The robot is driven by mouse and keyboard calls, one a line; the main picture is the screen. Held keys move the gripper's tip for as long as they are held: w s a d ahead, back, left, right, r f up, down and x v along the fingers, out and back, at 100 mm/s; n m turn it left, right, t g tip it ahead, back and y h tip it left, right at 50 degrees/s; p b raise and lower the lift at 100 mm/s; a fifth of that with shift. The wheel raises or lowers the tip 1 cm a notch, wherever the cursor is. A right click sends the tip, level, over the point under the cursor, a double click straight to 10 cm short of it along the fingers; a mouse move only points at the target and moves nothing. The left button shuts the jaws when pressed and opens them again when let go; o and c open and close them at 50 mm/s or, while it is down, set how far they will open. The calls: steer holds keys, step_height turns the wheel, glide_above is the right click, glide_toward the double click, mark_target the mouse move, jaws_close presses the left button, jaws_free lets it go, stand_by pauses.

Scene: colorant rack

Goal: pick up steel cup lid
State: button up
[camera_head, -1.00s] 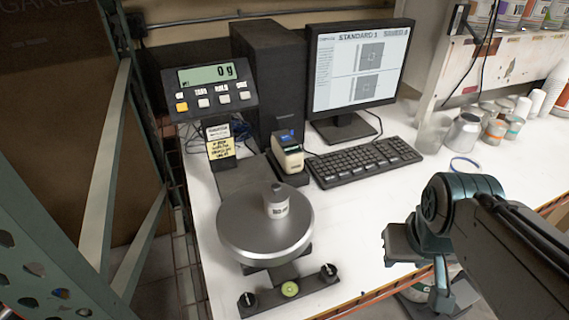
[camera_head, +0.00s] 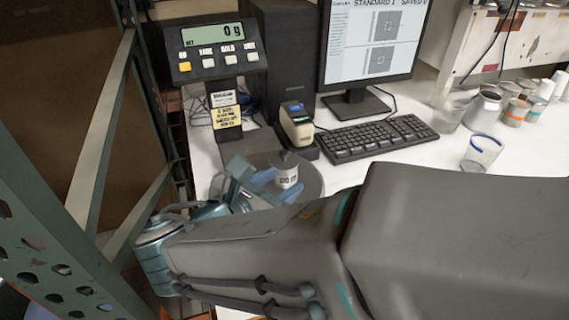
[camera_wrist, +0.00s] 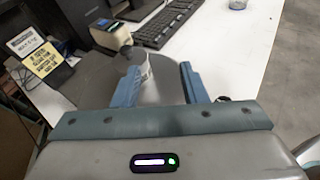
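The steel cup (camera_head: 287,174) is a small grey cup with a dark label, standing upright on the round scale plate (camera_head: 312,184). Its grey lid (camera_head: 285,157) sits on top, with a small knob. In the wrist view the cup (camera_wrist: 143,66) and lid (camera_wrist: 132,52) stand just beyond the fingertips, left of the middle of the gap. My gripper (camera_head: 266,180) is at the plate beside the cup, its blue fingers apart. The wrist view shows my gripper (camera_wrist: 159,70) open with nothing between the fingers. My arm hides the front of the scale.
The scale display (camera_head: 212,38) stands behind the plate and reads 0 g. A small device (camera_head: 297,126), a keyboard (camera_head: 376,138) and a monitor (camera_head: 369,45) are close behind. A clear glass with a blue rim (camera_head: 481,153) stands to the right on the white table.

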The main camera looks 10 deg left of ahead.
mark_target(283, 153)
steer(key=s+a+n+t+y, duration=0.1)
steer(key=a+n+t, duration=0.1)
steer(key=a+n, duration=0.15)
steer(key=shift+m, duration=0.45)
steer(key=x, duration=0.7)
steer(key=shift+w+a, duration=0.2)
steer(key=shift+w, duration=0.2)
steer(key=x, duration=0.3)
steer(key=p+x, duration=0.1)
steer(key=x, duration=0.1)
steer(key=shift+a+f, duration=0.3)
jaws_close()
